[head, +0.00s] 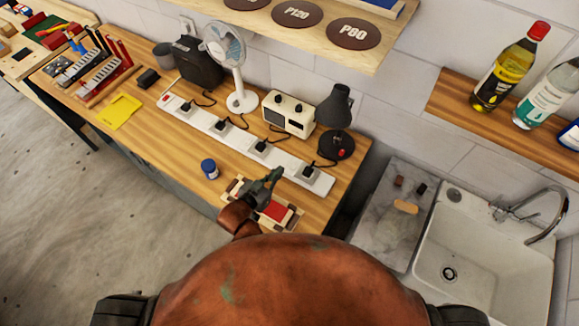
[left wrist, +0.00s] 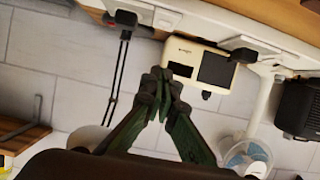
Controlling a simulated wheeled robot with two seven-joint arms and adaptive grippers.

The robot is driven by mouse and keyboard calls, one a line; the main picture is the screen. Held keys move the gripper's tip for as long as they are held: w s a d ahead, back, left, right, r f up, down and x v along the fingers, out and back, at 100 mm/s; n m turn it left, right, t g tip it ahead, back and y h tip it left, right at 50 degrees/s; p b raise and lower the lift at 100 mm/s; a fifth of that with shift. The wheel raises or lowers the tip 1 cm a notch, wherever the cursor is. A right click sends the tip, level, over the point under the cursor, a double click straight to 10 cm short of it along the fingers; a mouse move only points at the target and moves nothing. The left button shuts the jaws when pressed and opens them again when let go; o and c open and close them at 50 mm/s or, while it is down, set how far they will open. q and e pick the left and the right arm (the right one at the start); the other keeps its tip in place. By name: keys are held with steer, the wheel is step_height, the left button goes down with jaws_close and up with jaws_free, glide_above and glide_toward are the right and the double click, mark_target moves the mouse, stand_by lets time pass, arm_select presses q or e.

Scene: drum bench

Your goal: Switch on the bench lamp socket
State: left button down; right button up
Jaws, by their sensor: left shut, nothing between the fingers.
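A long white power strip (head: 215,128) lies along the bench, with several black plugs and cords along it. The black bench lamp (head: 336,108) stands near the bench's right end, and its cord runs to the socket (head: 308,173) at the strip's right end. My left gripper (head: 273,178) is shut and empty, just on the near side of the strip's right part; I cannot tell whether it touches. In the left wrist view, its shut fingertips (left wrist: 161,77) show below the strip (left wrist: 215,20) and a black plug (left wrist: 125,19). The switch state is not readable. My right gripper is not in view.
A cream radio (head: 289,113), a white fan (head: 233,65) and a black case (head: 198,62) stand behind the strip. A blue jar (head: 209,168) and a sanding block tray (head: 290,220) are near the front edge. A sink (head: 480,250) is at right.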

arm_select(q)
glide_above(289, 172)
steer(key=f, duration=0.2)
steer(key=shift+w+d+f+p, duration=0.25)
steer(key=shift+w+f+p, duration=0.1)
steer(key=shift+p, duration=0.05)
steer(key=f, duration=0.2)
steer(key=shift+s+a+f, duration=0.15)
steer(key=shift+s+f, duration=0.3)
steer(key=shift+f, duration=0.6)
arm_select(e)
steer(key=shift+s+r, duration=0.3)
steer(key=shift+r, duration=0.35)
